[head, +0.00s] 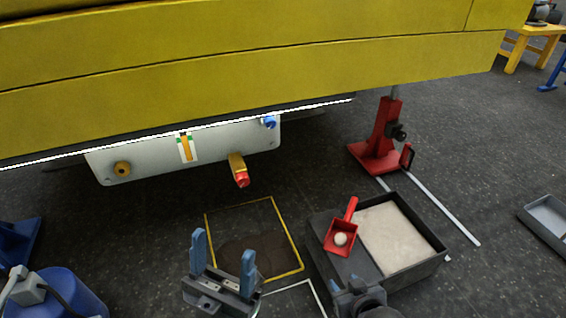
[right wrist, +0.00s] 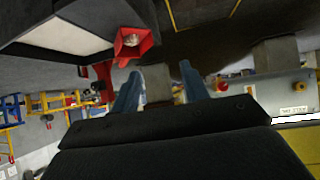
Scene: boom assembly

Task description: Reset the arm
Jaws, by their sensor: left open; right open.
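My left gripper (head: 222,264) is open and empty in the head view. Its two blue fingers stand apart in front of the yellow-framed floor square (head: 299,252). My right gripper (right wrist: 156,76) shows two blue fingers spread apart with nothing held between them in the right wrist view. In the head view only a dark part of my right arm (head: 362,300) shows at the bottom edge, in front of the black tray. A large yellow boom (head: 250,60) spans the top. Below it hangs a grey panel (head: 215,150) with a brass fitting, a red-tipped fitting (head: 240,172) and a blue knob (head: 269,122).
A red stand (head: 380,145) is behind. A blue drum (head: 62,292) is at lower left and a grey tray (head: 545,218) at far right.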

